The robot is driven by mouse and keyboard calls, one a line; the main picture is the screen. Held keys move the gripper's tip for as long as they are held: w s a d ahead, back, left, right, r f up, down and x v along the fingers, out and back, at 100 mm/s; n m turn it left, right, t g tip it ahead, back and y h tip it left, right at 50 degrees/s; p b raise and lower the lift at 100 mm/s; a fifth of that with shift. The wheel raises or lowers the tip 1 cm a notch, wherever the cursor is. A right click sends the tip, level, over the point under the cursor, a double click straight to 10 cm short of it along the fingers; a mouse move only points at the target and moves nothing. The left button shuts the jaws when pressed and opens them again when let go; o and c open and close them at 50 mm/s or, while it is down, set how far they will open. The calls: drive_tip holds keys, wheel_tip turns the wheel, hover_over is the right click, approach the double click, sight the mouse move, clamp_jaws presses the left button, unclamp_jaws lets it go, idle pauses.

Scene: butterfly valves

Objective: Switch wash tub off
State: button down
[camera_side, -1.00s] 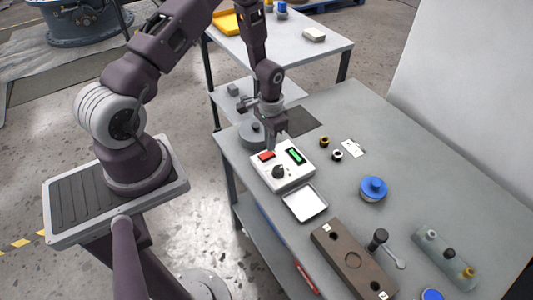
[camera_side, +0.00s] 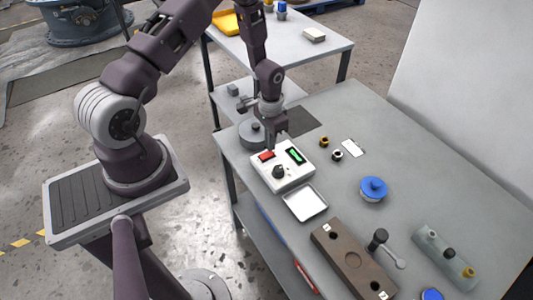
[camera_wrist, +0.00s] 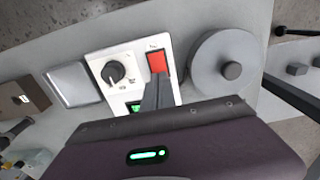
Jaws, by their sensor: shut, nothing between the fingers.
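The wash tub appears to be the grey round vessel with a knobbed lid (camera_side: 251,133) at the table's left edge; it also shows in the wrist view (camera_wrist: 222,66). Beside it is a white control box (camera_side: 286,178) with a red rocker switch (camera_side: 266,156), a black knob (camera_side: 278,171) and a lit green display (camera_side: 296,155). My gripper (camera_side: 270,146) is shut and empty, its tips at the red switch. In the wrist view the fingertips (camera_wrist: 156,80) overlap the switch's lower edge (camera_wrist: 156,61); I cannot tell whether they touch it. The display is partly hidden there.
A white tray (camera_side: 305,203) adjoins the box. A brown block (camera_side: 350,262), a blue-lidded container (camera_side: 373,189), small ring fittings (camera_side: 337,155) and a grey-green valve block (camera_side: 443,256) lie on the table. The table's middle right is clear.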

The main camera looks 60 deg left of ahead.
drive_tip(key=shift+f, duration=0.95)
idle(0.4)
drive_tip(key=shift+r, duration=3.55)
drive_tip(key=s+d+r+t+y, duration=0.1)
drive_tip(key=s+d+r, duration=0.15)
drive_tip(key=r, duration=0.85)
drive_tip(key=s+d+r+t, duration=0.1)
drive_tip(key=d+r+t, duration=0.15)
drive_tip(key=r, duration=0.85)
drive_tip(key=s+d+r, duration=0.2)
drive_tip(key=s+r, duration=0.1)
drive_tip(key=s, duration=0.2)
drive_tip(key=s+d+r+t, duration=0.1)
drive_tip(key=s+d+r, duration=0.2)
drive_tip(key=s, duration=0.3)
drive_tip(key=s+d+r+t+h, duration=0.1)
drive_tip(key=s+d+r, duration=0.2)
drive_tip(key=s, duration=0.3)
drive_tip(key=shift+r, duration=0.45)
